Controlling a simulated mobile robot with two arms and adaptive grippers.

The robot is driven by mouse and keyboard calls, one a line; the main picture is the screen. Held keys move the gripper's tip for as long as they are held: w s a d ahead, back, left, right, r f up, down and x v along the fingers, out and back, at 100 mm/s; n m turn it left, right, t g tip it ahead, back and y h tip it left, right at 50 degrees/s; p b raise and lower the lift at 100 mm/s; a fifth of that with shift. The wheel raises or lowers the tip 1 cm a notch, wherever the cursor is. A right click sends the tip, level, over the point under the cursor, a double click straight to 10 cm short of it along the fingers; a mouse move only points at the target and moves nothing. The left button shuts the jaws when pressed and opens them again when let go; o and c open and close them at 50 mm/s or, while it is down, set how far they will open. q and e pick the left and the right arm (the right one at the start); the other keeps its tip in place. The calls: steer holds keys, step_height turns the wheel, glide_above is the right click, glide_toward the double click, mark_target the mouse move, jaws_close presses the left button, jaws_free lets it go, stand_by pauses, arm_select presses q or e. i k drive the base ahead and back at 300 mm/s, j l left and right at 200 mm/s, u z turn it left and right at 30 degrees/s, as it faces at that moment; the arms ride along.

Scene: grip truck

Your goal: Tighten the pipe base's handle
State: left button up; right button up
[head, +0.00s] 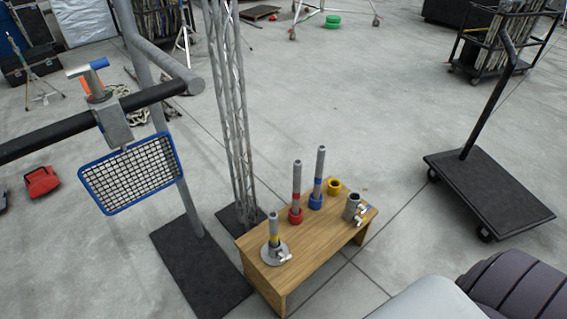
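A low wooden bench (318,262) stands on the floor at the lower middle. On its near left end is a round grey pipe base (269,258) with a short upright grey pipe (274,230) in it, banded yellow. A small light handle (285,258) sticks out at the right of the base; how tight it is cannot be told. At the bench's right end stands a grey cylindrical fitting (351,207) with a light handle (364,212) on its right side. Neither of my grippers shows.
Upright pipes stand in a red holder (295,216) and a blue holder (316,202), beside an empty-looking yellow ring (334,186). A truss (232,110) and a framed pipe stand with a clamped mesh panel (130,174) are left. A dark cart (490,192) is right; floor between is clear.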

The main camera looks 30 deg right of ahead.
mark_target(284, 257)
steer(key=z, duration=0.95)
